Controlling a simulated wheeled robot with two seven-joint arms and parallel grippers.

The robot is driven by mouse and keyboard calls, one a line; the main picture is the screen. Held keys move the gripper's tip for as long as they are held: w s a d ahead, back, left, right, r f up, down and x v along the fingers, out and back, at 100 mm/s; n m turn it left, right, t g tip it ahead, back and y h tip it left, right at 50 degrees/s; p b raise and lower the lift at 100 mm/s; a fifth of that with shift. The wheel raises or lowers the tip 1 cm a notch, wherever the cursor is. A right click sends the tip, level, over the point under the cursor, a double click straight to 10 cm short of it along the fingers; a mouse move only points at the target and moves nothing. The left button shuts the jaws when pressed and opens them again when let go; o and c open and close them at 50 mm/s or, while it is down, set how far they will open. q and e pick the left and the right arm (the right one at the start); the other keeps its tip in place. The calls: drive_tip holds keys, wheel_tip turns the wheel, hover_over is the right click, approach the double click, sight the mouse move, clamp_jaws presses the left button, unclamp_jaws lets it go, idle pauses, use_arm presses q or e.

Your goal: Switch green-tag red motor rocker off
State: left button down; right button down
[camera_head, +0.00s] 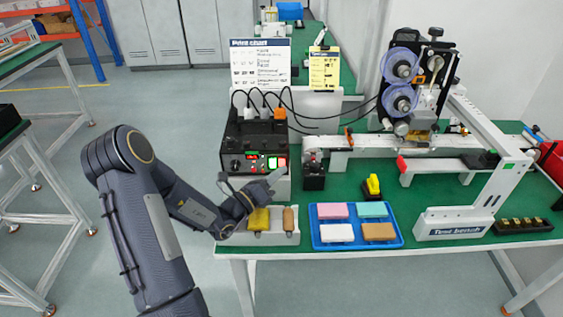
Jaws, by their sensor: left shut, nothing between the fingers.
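A black control box (252,136) stands at the left end of the green bench, with cables plugged into its top. Its front has a dark knob, small indicators, a lit green part (272,162) and a bright red rocker (282,162) at the right. Whether the rocker is pressed on or off is too small to tell. My left gripper (277,175) is shut and empty, its tip just below and in front of the red rocker. Contact cannot be told. My right gripper is not in view.
Below my left gripper is a pale holder (286,239) with yellow and brown pieces. A blue tray (325,243) with several coloured blocks lies to its right. A small black device (313,178) stands close right of the box.

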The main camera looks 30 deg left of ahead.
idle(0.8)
use_arm(q)
drive_tip(key=shift+w+a, duration=0.25)
drive_tip(key=shift+w, duration=0.15)
drive_tip(key=shift+w+a+r, duration=0.1)
drive_tip(key=shift+w+a, duration=0.05)
drive_tip(key=shift+w, duration=0.1)
idle(0.6)
drive_tip(key=shift+s, duration=0.1)
drive_tip(key=shift+s+d+p, duration=0.3)
drive_tip(key=shift+s+d, duration=0.1)
drive_tip(key=shift+s, duration=0.15)
drive_tip(key=shift+s+d+f, duration=0.15)
drive_tip(key=shift+s+d, duration=0.25)
drive_tip(key=shift+s, duration=0.3)
drive_tip(key=shift+s+d+f, duration=0.2)
drive_tip(key=shift+s+d, duration=0.25)
drive_tip(key=shift+s, duration=0.3)
drive_tip(key=shift+s+d+f, duration=0.15)
drive_tip(key=shift+s+d, duration=0.25)
drive_tip(key=shift+s, duration=0.3)
